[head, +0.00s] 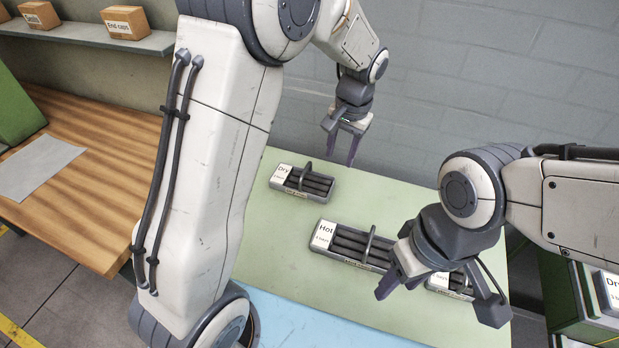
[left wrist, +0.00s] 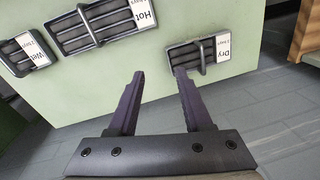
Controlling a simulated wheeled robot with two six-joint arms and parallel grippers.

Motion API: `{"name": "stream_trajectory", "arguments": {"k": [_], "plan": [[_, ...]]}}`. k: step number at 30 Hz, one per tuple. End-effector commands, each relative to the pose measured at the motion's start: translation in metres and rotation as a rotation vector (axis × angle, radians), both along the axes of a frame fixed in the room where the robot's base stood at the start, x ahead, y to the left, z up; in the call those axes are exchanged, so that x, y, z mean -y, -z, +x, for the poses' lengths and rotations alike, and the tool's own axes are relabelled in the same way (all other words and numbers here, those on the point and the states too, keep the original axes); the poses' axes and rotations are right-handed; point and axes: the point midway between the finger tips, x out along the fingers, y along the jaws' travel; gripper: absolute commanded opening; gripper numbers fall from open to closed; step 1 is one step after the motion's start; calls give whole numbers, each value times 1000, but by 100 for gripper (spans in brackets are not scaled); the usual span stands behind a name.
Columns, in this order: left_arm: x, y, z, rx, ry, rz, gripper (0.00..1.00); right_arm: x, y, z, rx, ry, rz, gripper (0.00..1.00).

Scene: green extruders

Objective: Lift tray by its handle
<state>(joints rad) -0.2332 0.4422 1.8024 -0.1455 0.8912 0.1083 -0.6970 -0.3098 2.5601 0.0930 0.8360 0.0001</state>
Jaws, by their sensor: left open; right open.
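A grey tray labelled Dry (head: 302,183) lies on the green table top, with a thin upright handle (head: 305,174) across its middle. A longer tray labelled Hot (head: 345,246) lies nearer me, with a similar handle (head: 370,243). A third tray (head: 452,287) is partly hidden by my right gripper; its label reads Wet in the left wrist view (left wrist: 33,58). My left gripper (head: 341,158) is open and empty, above and beyond the Dry tray. In the left wrist view its right finger points toward the Dry tray (left wrist: 198,54). My right gripper (head: 440,300) is open above the third tray.
The green table (head: 400,205) is clear between the trays and along its far side. A grey wall (head: 480,80) stands behind. A wooden bench (head: 90,190) with a grey sheet (head: 38,166) is at left, below a shelf (head: 90,35) with cardboard boxes. My left arm hides part of the table.

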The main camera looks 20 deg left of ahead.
Motion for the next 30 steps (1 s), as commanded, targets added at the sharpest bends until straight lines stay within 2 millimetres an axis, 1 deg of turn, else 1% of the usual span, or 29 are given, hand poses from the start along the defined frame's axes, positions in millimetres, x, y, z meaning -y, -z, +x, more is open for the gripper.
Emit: {"name": "stream_trajectory", "arguments": {"k": [1,3,6,9,12,18,21,24,26,30], "plan": [[-22,25,24,-6,-47,19,50,0,8,0,0,0,0,50],[-47,45,48,-5,-95,42,50,0,12,0,0,0,0,50],[-75,68,71,-3,-144,65,50,0,16,0,0,0,0,50],[-92,81,82,-3,-171,79,50,0,18,0,0,-1,0,50],[-100,92,86,-4,-182,86,50,0,16,0,0,-1,0,50],[-106,122,86,-6,-182,86,50,0,9,0,0,-1,0,50],[-108,132,87,-5,-181,86,50,0,7,0,0,0,0,50],[-108,138,87,-4,-180,86,50,0,6,0,0,0,0,50],[-109,143,87,-5,-180,86,50,0,2,0,0,0,0,50],[-111,163,87,-7,-180,85,50,0,-10,0,0,0,0,50]]}}
